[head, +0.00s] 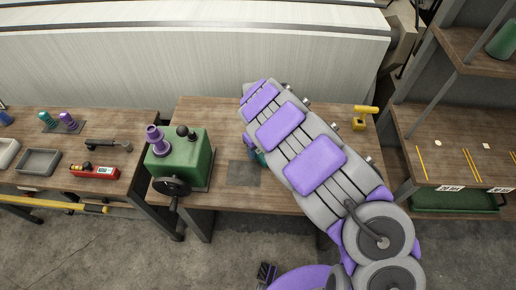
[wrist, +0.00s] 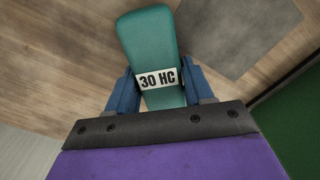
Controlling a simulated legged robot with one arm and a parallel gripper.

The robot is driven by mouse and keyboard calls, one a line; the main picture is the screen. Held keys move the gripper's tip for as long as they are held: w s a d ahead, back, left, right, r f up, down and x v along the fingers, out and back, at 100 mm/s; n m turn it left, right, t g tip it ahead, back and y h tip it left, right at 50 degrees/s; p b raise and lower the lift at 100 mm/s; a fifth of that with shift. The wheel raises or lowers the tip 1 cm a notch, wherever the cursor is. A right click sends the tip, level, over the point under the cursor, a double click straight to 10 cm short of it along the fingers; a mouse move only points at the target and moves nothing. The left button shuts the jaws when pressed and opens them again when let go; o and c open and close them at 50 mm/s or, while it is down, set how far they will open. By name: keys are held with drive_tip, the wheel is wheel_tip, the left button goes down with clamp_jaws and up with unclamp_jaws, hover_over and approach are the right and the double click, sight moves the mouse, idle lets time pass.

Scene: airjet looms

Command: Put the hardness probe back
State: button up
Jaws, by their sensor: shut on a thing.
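My gripper (wrist: 160,92) is shut on a teal hardness probe (wrist: 150,45) with a white label reading "30 HC". The blue fingers press on both sides of it near the label. In the head view my arm hides most of the gripper; only a bit of the teal probe (head: 261,158) shows, over the middle table just right of a dark square (head: 243,174). On the left table, a dark holder plate (head: 57,128) carries a teal piece (head: 46,118) and a purple piece (head: 68,119), both upright. I cannot tell whether the held probe touches the table.
A green machine (head: 186,157) with a handwheel (head: 171,186) and purple knob stands left of the dark square. The left table also holds a grey tray (head: 38,162), a red instrument (head: 95,171) and a dark tool (head: 108,145). A yellow object (head: 362,118) stands at the back right.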

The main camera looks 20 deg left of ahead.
drive_tip(key=shift+f, duration=0.35)
drive_tip(key=o, duration=1.1)
drive_tip(key=shift+o, duration=0.2)
drive_tip(key=shift+b, duration=0.6)
wheel_tip(320, 180, up, 18)
drive_tip(key=p, duration=0.3)
drive_tip(key=shift+w+f+p, duration=0.15)
drive_tip(key=shift+w+p, duration=0.1)
drive_tip(key=shift+p, duration=0.15)
